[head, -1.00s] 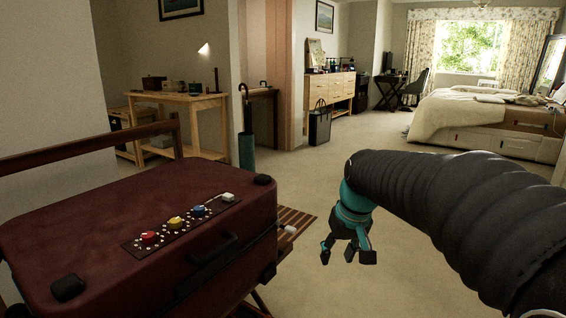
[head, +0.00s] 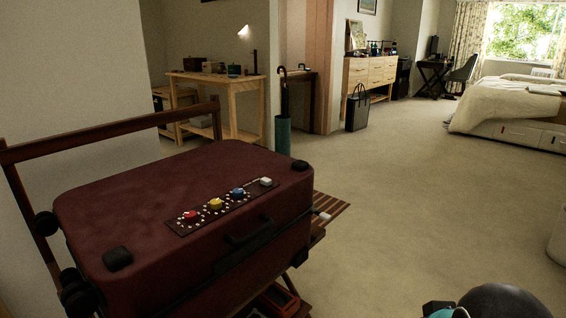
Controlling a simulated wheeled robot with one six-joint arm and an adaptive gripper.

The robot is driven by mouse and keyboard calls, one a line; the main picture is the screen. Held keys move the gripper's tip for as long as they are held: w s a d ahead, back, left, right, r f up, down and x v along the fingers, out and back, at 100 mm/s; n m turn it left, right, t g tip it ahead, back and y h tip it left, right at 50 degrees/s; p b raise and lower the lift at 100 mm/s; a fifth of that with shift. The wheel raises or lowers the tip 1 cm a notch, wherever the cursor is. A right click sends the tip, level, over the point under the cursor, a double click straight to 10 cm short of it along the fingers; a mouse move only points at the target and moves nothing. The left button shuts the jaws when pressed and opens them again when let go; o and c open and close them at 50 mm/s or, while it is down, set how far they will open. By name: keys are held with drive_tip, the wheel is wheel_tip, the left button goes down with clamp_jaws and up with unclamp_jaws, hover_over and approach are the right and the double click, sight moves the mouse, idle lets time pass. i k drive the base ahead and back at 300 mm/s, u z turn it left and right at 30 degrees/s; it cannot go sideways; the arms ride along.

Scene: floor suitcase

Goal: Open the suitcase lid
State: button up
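The dark red suitcase (head: 160,210) lies flat and shut on a wooden luggage rack (head: 135,122) at the left in the head view. Its lid has black corner pads and a dark strip (head: 222,207) with red, yellow, blue and white buttons. A dark handle (head: 248,233) is on the side facing right. My arm shows only as a dark rounded part with a bit of teal at the bottom right edge, well apart from the suitcase. My gripper's fingers are out of the picture.
Open carpet (head: 420,190) lies right of the suitcase. A wooden table (head: 215,90), an umbrella stand (head: 283,130) and a black bag (head: 357,108) stand behind. A bed (head: 515,105) is at the far right.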

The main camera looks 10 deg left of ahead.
sight(126, 235)
drive_tip(key=z, duration=0.05)
drive_tip(key=k, duration=1.05)
drive_tip(key=u, duration=1.1)
drive_tip(key=i, duration=0.75)
drive_tip(key=z, duration=0.15)
